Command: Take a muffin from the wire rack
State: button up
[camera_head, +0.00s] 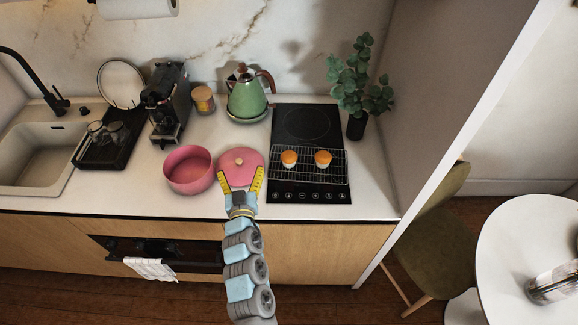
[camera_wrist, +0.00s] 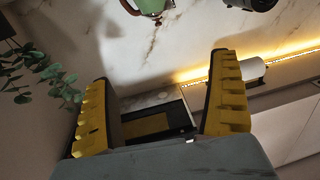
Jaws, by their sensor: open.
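Two muffins with orange-brown tops and pale cups, the left one (camera_head: 289,158) and the right one (camera_head: 323,158), stand upright on the wire rack (camera_head: 306,176). The rack lies over the front part of the black cooktop (camera_head: 301,128). My gripper (camera_head: 241,174) is open and empty, with its yellow fingers spread. In the head view it appears left of the rack, in front of the pink lid. In the wrist view the open gripper (camera_wrist: 163,110) has nothing between its fingers, and neither the muffins nor the rack show.
A pink pot (camera_head: 189,170) and pink lid (camera_head: 241,160) are left of the rack. A green kettle (camera_head: 247,97) stands behind them. A plant (camera_head: 357,82) in a dark vase and a side wall (camera_head: 425,90) are to the right. Bare counter lies right of the cooktop.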

jog(key=w+d+f+m+g+h+b, duration=0.2)
jog(key=d+f+m+h+b, duration=0.1)
jog(key=f+h+b, duration=0.15)
jog(key=m+g+h+b, duration=0.1)
jog(key=m+g+h, duration=0.2)
jog(key=m, duration=0.1)
send_near(287, 161)
jog(key=shift+n, duration=0.3)
jog(key=x, duration=0.6)
jog(key=shift+w, duration=0.1)
jog(key=shift+w+d+f, duration=0.2)
jog(key=shift+w+f, duration=0.1)
jog(key=shift+w, duration=0.2)
jog(key=shift+w, duration=0.15)
jog(key=shift+p+x, duration=0.3)
jog(key=shift+x, duration=2.2)
